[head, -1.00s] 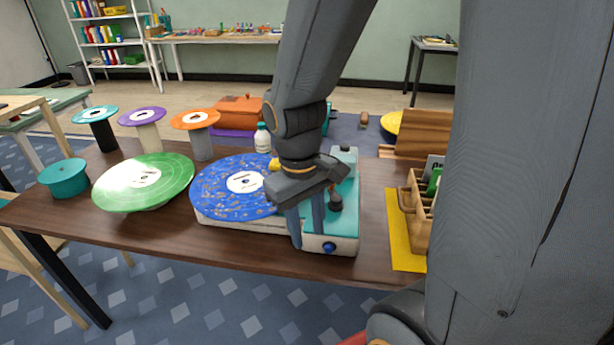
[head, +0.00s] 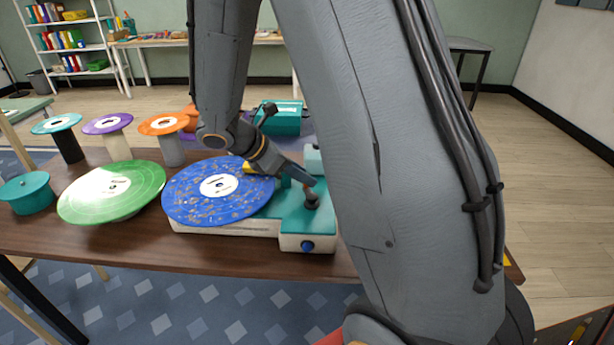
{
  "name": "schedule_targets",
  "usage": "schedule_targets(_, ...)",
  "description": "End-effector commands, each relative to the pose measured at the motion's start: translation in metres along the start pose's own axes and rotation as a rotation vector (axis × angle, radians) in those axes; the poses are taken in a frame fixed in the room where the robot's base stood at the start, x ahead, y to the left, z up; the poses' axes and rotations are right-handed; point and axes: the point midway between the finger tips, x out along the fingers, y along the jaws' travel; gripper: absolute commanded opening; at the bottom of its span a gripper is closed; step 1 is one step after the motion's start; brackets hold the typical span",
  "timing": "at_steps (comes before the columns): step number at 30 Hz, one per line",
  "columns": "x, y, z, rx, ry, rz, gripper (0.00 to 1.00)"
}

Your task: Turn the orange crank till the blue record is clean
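The blue record (head: 218,190) lies on the cleaning machine (head: 228,229), its face speckled with brown dirt around a white label. My gripper (head: 306,180) reaches in from behind, low over the machine, with a fingertip close to the crank's grip. I cannot tell whether it touches the crank, or whether the fingers are open or shut. My arm hides part of the machine's right side.
A green record (head: 112,191) and a teal round container (head: 27,193) stand to the left. Behind them are stands topped with teal (head: 56,123), purple (head: 107,123) and orange discs (head: 164,123). A teal box (head: 282,117) is at the back. A blue knob (head: 307,246) is on the machine's front.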

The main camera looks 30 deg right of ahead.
Motion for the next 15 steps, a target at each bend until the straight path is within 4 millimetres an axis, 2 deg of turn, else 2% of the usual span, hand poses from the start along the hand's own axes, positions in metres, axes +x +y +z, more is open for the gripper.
schedule_targets(6,0.02,0.0,0.0,0.002,0.001,-0.001,0.33)
schedule_targets(15,0.022,0.0,0.0,0.003,0.001,0.0,0.33)
